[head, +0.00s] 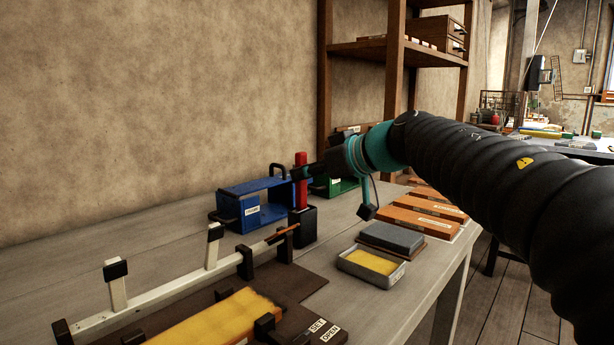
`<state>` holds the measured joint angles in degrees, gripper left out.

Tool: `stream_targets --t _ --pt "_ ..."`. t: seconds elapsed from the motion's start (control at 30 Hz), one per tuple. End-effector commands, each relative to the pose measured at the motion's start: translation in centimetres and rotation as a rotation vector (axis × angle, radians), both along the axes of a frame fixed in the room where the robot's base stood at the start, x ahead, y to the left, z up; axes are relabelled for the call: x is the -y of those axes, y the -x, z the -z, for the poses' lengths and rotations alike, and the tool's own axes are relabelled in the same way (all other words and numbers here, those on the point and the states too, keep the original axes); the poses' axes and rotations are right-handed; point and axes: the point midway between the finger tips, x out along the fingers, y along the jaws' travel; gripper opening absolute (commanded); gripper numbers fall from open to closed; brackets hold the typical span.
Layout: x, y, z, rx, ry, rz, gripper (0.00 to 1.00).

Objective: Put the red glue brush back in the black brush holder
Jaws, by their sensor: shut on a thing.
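The red glue brush (301,188) stands upright, its lower end at the mouth of the black brush holder (303,227). The brush's lower end is hidden by the holder, and I cannot tell how deep it sits. My gripper (304,173) reaches in from the right and is shut on the upper part of the brush. The holder stands upright on the grey bench.
Blue (252,201) and green (340,187) frames stand behind the holder. A tray with a yellow pad (372,262), a grey block (391,238) and orange-brown blocks (418,222) lie to the right. A white bar (170,290) and yellow block (215,320) lie front left.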

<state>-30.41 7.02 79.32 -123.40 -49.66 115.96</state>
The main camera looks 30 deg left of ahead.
Motion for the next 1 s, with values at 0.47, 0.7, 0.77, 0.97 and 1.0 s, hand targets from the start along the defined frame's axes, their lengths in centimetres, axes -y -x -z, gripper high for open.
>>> stream_targets --t 0.47,0.7,0.77,0.97,1.0 --pt "0.02 0.04 0.84 0.001 -0.001 0.0 0.29" --pt "0.02 0.03 0.84 0.001 -0.001 0.0 0.47" --pt "0.02 0.03 0.83 0.001 -0.001 0.0 0.47" --pt "0.59 0.15 0.4 0.002 -0.001 0.001 0.47" --pt "0.98 0.26 0.19 0.003 -0.001 0.002 0.47"
